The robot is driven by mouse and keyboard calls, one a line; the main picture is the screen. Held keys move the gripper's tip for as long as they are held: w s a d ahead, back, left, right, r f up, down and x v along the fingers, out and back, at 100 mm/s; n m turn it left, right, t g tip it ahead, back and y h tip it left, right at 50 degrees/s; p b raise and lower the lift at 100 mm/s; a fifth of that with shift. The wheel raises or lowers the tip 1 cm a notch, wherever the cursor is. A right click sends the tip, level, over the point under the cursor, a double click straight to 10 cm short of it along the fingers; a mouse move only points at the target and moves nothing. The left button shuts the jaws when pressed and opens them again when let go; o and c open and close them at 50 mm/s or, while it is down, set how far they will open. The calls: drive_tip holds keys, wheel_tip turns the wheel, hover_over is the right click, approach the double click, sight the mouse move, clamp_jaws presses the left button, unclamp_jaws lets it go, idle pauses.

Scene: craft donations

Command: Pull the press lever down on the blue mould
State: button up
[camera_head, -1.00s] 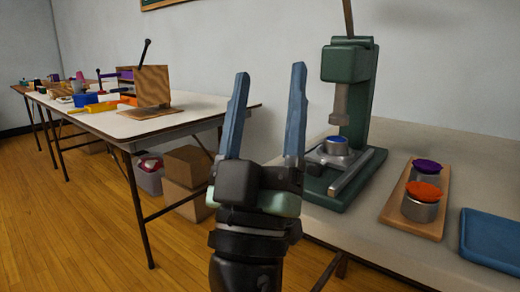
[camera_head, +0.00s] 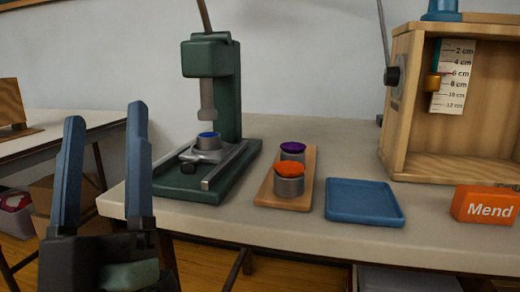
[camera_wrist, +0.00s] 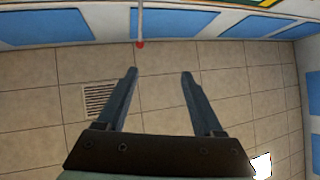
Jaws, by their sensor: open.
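A green press (camera_head: 236,112) stands on the light table. Its lever (camera_head: 205,16) rises from the head and leans slightly left; its top end is cut off by the picture edge. A blue-topped mould (camera_head: 208,141) sits on the press base under the grey ram (camera_head: 208,100), with a gap between them. My gripper (camera_head: 102,125) is open and empty at the left, in front of the table and left of the press. In the wrist view its fingers (camera_wrist: 157,75) are spread with nothing between them, pointing towards a ceiling-like tiled surface.
A wooden board (camera_head: 266,194) right of the press holds an orange-topped mould (camera_head: 288,180) and a purple-topped one (camera_head: 292,150). A blue tray (camera_head: 364,202), an orange "Mend" box (camera_head: 485,205) and a wooden cabinet (camera_head: 455,172) with a scale stand further right. Another table (camera_head: 60,133) is at left.

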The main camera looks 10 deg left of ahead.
drive_tip(key=d+r+m+t+h+p, duration=0.1)
drive_tip(key=d+r+m+h+p, duration=0.4)
drive_tip(key=d+r+p, duration=0.7)
drive_tip(key=d+r+m+h+p, duration=0.3)
drive_tip(key=d+r+h+p, duration=0.45)
drive_tip(key=r, duration=0.95)
wheel_tip(320, 180, up, 35)
drive_tip(key=p, duration=3.5)
drive_tip(key=shift+w+f+y, duration=0.15)
drive_tip(key=shift+w+y, duration=0.2)
drive_tip(key=shift+y, duration=0.1)
drive_tip(key=shift+a, duration=0.1)
